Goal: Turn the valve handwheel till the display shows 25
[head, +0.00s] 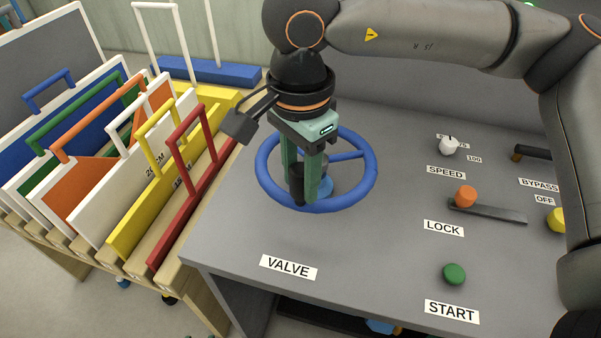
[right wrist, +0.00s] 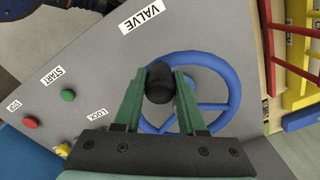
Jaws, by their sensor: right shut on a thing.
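The blue valve handwheel (head: 371,172) lies flat on the grey console, above the VALVE label (head: 289,267); its rim and spokes also show in the right wrist view (right wrist: 237,92). A black knob (right wrist: 160,84) stands up from the handwheel, on its near left side in the head view. My right gripper (head: 303,192) points down over the wheel, its green fingers on either side of the knob; in the right wrist view the gripper (right wrist: 160,76) is shut on it. The display is in neither view. My left gripper is not in view.
Right of the wheel on the console (head: 230,245) are a white SPEED knob (head: 448,147), an orange LOCK slider knob (head: 465,196) and a green START button (head: 454,274). A wooden rack of coloured framed panels (head: 180,205) stands close on the left.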

